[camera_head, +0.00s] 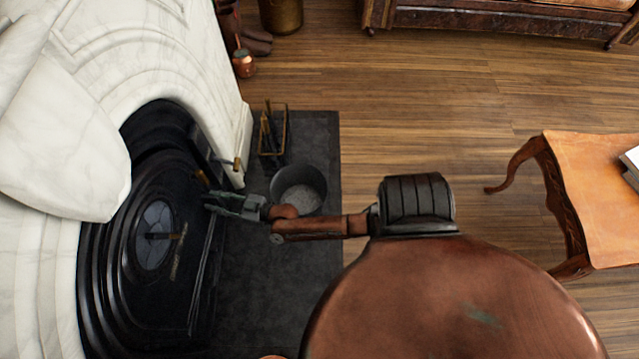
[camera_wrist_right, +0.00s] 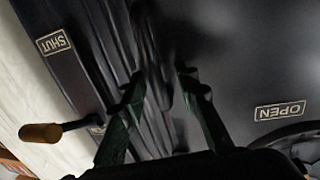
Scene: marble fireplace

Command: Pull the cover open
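The black cast-iron fireplace front (camera_head: 110,255) with a round cover (camera_head: 154,236) stands at the left in the head view, set in white marble. I cannot tell whether the cover is shut. My right gripper (camera_head: 208,203) reaches in from the right close to the front's upper right edge. In the right wrist view, its two green fingers (camera_wrist_right: 162,82) stand apart with nothing clearly between them, facing dark metal. A lever with a wooden knob (camera_wrist_right: 40,133) lies left of the fingers, with a SHUT label (camera_wrist_right: 55,43) above it. An OPEN label (camera_wrist_right: 280,110) lies right. My left gripper is out of view.
A grey bucket (camera_head: 314,178) stands just beyond my right forearm on the dark hearth slab (camera_head: 265,300). A brass fire-tool stand (camera_head: 287,130) is behind it. A wooden table (camera_head: 585,175) stands at the right. The wooden floor (camera_head: 420,115) between is clear.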

